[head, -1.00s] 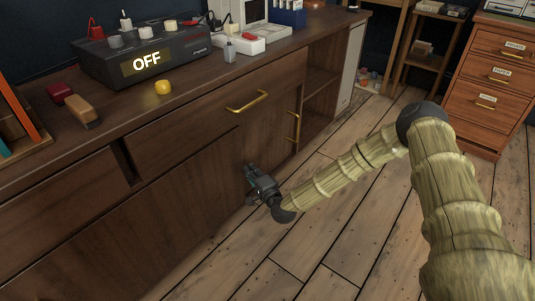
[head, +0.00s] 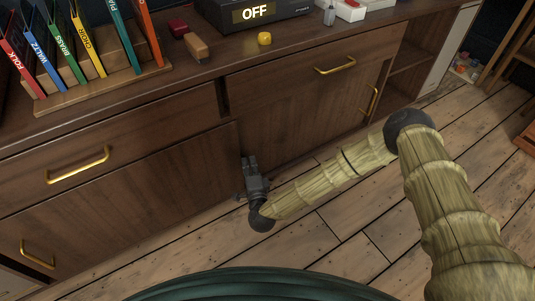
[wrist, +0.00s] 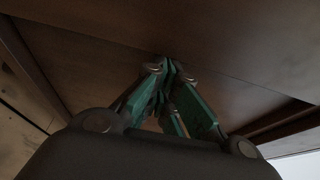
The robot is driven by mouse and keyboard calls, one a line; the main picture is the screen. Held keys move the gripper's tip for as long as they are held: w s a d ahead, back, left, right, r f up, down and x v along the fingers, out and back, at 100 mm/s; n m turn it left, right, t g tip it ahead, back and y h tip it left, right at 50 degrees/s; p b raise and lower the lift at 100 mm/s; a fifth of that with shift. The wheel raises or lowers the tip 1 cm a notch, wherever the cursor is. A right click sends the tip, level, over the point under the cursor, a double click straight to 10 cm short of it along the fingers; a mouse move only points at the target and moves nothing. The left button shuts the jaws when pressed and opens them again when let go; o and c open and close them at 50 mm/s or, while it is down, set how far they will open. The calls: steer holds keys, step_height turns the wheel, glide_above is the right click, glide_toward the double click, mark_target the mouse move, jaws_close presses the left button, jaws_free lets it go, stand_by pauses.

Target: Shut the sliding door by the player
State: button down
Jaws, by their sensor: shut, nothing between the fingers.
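The player (head: 285,14) is a dark box with a lit OFF display on the cabinet top. Below the drawers, the left wooden sliding door (head: 140,210) has a brass handle (head: 38,256) near its left end. Its right edge stands near the divider between the drawers. The right door panel (head: 310,110) has an upright brass handle. My gripper (head: 250,165) is shut and empty, low at the left door's right edge. In the wrist view its closed fingertips (wrist: 170,66) are close to dark wood; contact cannot be told.
A rack of coloured record sleeves (head: 100,75) stands on the cabinet top, left of a yellow knob (head: 264,39). Brass drawer handles (head: 78,166) jut from the front. Wooden floor (head: 340,225) is clear in front.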

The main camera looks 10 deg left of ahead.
steer(key=shift+s+a+p, duration=0.3)
steer(key=shift+s+a, duration=1)
steer(key=shift+a, duration=0.1)
steer(key=shift+s+a, duration=0.15)
steer(key=w+d, duration=0.1)
steer(key=d, duration=0.1)
steer(key=w+d, duration=0.1)
steer(key=d, duration=0.1)
steer(key=shift+w+p, duration=0.35)
steer(key=shift+w, duration=0.05)
steer(key=p, duration=0.3)
glide_toward(238, 165)
steer(key=w+d, duration=0.2)
steer(key=d, duration=0.3)
steer(key=shift+s+a+f, duration=0.1)
steer(key=shift+s+f, duration=0.05)
steer(key=shift+s, duration=0.05)
